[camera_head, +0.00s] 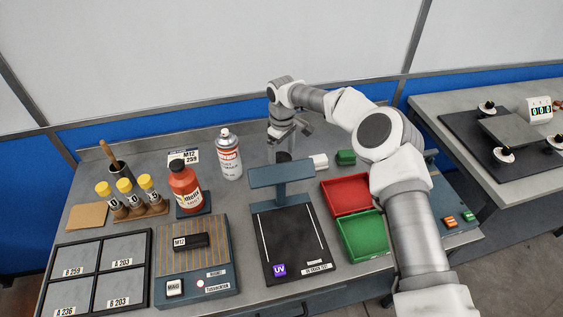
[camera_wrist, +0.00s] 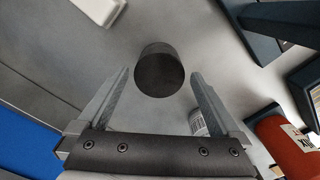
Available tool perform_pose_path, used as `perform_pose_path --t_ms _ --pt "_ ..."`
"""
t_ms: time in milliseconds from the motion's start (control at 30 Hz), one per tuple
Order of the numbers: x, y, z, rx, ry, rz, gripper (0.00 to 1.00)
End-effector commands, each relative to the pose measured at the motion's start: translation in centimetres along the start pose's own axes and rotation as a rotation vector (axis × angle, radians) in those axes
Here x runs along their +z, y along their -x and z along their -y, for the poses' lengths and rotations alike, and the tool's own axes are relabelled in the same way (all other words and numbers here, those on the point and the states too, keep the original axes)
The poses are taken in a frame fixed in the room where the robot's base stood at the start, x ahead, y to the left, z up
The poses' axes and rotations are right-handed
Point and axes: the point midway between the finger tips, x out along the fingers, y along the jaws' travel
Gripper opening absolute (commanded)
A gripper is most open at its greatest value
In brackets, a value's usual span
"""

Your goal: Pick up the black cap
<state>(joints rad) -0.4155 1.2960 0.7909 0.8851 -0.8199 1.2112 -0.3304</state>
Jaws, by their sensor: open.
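The black cap (camera_wrist: 160,72) is a short dark cylinder on the grey bench top in the wrist view. It lies between and just beyond the fingertips of my open gripper (camera_wrist: 160,80), with a gap on both sides. In the head view my gripper (camera_head: 284,140) points down behind the UV stand. A dark shape that looks like the cap (camera_head: 283,157) shows just below it, partly hidden by the stand. Nothing is held.
The UV stand (camera_head: 281,176) is in front of my gripper and the spray can (camera_head: 229,157) is to its left. A white block (camera_head: 320,161), a green block (camera_head: 346,158) and a red tray (camera_head: 347,194) are to the right. A red bottle (camera_head: 186,187) stands further left.

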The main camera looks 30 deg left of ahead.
Motion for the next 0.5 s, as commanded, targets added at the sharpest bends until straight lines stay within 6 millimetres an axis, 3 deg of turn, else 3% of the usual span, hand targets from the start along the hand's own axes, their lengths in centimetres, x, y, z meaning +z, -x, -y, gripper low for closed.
perform_pose_path --t_ms 200,500 --pt "-0.1 -2.7 0.0 -0.001 -0.001 0.000 1.00" --pt "-0.2 -3.1 -0.1 0.001 -0.001 -0.001 1.00"
